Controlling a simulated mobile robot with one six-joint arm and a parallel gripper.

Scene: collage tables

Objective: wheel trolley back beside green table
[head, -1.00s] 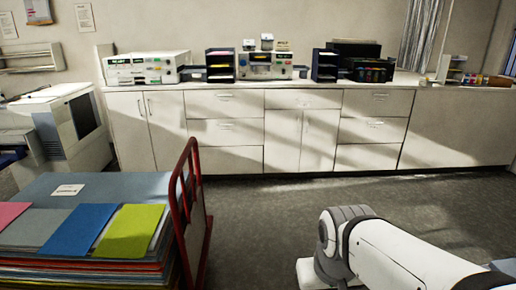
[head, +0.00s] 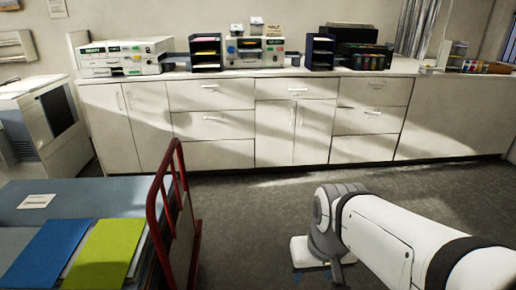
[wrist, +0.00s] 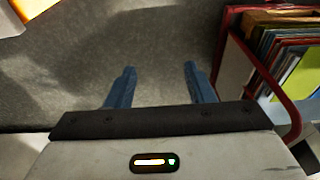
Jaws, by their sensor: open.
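The trolley has a red tubular end frame with a grey panel (head: 183,238) at the lower left of the head view. Its load is a stack with a grey-blue top, a blue folder (head: 48,252) and a yellow-green folder (head: 105,250). In the wrist view, the red frame (wrist: 284,103) and upright coloured folders show at the right. My gripper (wrist: 160,80) is open, its two blue fingers apart with only grey floor between them. The trolley is to the right of the fingers, not between them. No green table can be made out.
White cabinets (head: 212,125) run along the back wall, with printers and organisers on top. A white copier (head: 40,120) stands at the left. Grey floor (head: 255,225) is clear between the trolley, cabinets and my arm.

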